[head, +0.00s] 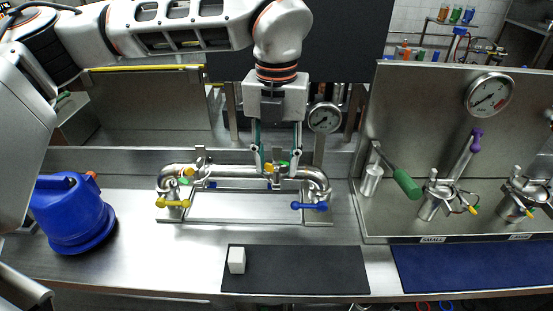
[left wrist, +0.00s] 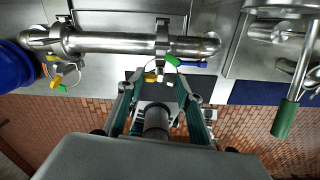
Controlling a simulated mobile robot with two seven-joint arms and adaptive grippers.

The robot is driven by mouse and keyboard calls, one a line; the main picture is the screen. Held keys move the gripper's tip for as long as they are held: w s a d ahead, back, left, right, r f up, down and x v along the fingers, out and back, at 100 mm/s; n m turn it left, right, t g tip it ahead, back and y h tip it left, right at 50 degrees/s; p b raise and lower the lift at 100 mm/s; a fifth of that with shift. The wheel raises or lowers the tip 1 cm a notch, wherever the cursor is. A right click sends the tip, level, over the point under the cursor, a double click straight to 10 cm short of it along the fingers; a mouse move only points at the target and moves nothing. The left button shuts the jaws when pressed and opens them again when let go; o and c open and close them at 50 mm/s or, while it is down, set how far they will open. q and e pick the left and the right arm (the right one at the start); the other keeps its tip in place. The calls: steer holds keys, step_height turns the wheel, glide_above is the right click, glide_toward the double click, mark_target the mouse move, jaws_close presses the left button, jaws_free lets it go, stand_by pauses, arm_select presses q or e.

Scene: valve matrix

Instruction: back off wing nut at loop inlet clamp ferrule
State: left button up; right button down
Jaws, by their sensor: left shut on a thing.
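A shiny steel pipe loop (head: 226,171) stands on a frame on the bench, with clamps and small coloured tags on it. My left gripper (head: 279,167) comes down from above at the clamp right of the middle of the pipe. It is shut on the wing nut there, which is small and mostly hidden between the fingers. In the left wrist view the fingertips (left wrist: 159,79) lie at the clamp (left wrist: 162,45), with a green tag (left wrist: 173,60) beside it. I cannot make out how far the nut is turned. My right gripper is not in view.
A yellow-handled valve (head: 173,203) and a blue-handled valve (head: 309,206) sit at the loop's front. A blue jug (head: 72,215) stands left. A white block (head: 237,261) lies on a dark mat (head: 310,272). Gauge (head: 324,118) and panel valves (head: 438,195) stand right.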

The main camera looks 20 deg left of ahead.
mark_target(276, 164)
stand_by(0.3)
arm_select(q)
steer(key=o, duration=1.1)
steer(key=shift+r, duration=0.15)
step_height(276, 164, up, 12)
